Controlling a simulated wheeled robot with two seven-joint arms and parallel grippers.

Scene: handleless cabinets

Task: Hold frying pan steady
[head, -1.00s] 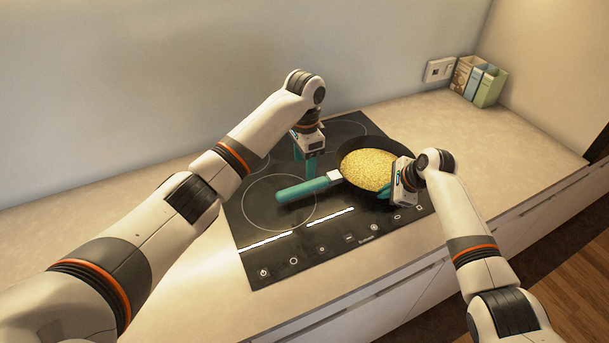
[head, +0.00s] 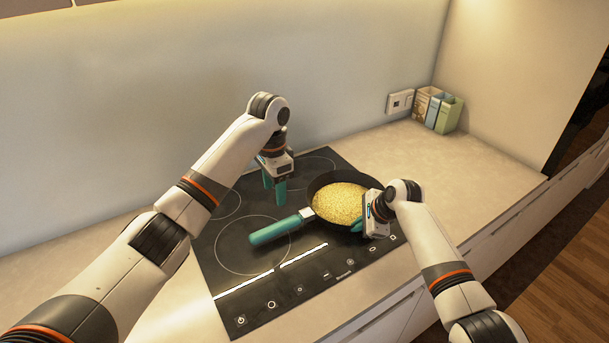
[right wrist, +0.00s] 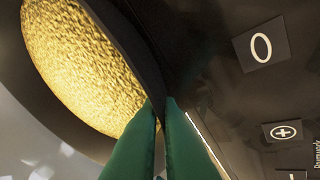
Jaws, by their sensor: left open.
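The black frying pan (head: 314,183) sits on the right part of the black hob and holds a yellow, grainy-looking food (head: 340,202). Its teal handle (head: 276,231) points left over the hob. My left gripper (head: 274,187) is open and empty, pointing down behind the handle and left of the pan, apart from both. My right gripper (head: 360,226) is at the pan's near right rim. In the right wrist view its two green fingers (right wrist: 162,104) close on the pan's dark rim (right wrist: 135,50), one on each side.
The hob (head: 240,290) has touch controls along its front edge. Several small boxes or books (head: 448,114) stand at the back right beside a wall socket (head: 399,101). The counter (head: 440,160) right of the hob is clear.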

